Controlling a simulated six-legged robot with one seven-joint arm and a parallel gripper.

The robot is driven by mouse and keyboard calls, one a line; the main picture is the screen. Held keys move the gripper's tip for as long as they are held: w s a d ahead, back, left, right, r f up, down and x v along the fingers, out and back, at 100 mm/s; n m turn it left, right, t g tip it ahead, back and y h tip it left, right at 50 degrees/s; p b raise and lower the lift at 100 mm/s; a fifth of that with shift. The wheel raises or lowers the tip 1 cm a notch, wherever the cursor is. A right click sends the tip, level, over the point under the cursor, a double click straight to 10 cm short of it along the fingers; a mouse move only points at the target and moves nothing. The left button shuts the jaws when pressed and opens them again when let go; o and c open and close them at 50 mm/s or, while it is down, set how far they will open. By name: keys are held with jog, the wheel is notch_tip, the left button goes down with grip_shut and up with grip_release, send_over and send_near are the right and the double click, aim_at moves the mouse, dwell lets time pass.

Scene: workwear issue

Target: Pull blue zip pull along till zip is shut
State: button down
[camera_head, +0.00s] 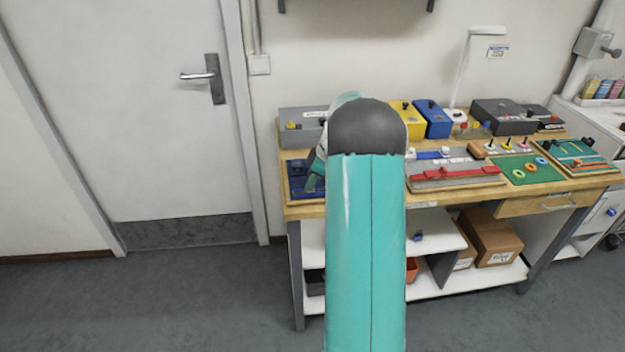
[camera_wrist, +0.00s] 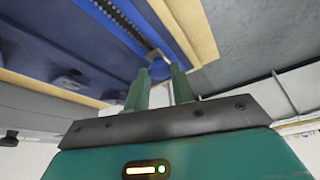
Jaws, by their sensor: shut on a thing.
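In the wrist view, my gripper (camera_wrist: 160,75) has its two green fingers on either side of the blue zip pull (camera_wrist: 159,69), shut on it. The dark toothed zip (camera_wrist: 122,24) runs from the pull toward the upper left on a blue panel (camera_wrist: 60,35). I cannot tell whether the zip's two sides are joined along it. In the head view, the blue panel (camera_head: 298,178) lies at the table's left end. My teal arm hides part of it, and the pull and fingertips cannot be made out there.
The wooden table (camera_head: 300,211) also bears a grey board with a red strip (camera_head: 455,173), a green mat with rings (camera_head: 522,169), and yellow (camera_head: 407,117) and blue (camera_head: 432,117) boxes at the back. A grey box (camera_head: 297,128) stands behind the panel. Floor left of the table is clear.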

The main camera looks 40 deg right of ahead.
jog(key=shift+s+d, duration=0.1)
jog(key=shift+d, duration=0.05)
jog(key=s+d, duration=0.3)
jog(key=d, duration=0.2)
jog(key=s+d, duration=0.3)
jog(key=d, duration=0.2)
jog(key=s+d, duration=0.4)
jog(key=shift+s+d, duration=0.1)
jog(key=shift+d, duration=0.3)
jog(key=c, duration=1.2)
grip_release()
jog(key=shift+s, duration=0.1)
jog(key=v, duration=1.3)
jog(key=shift+r, duration=0.4)
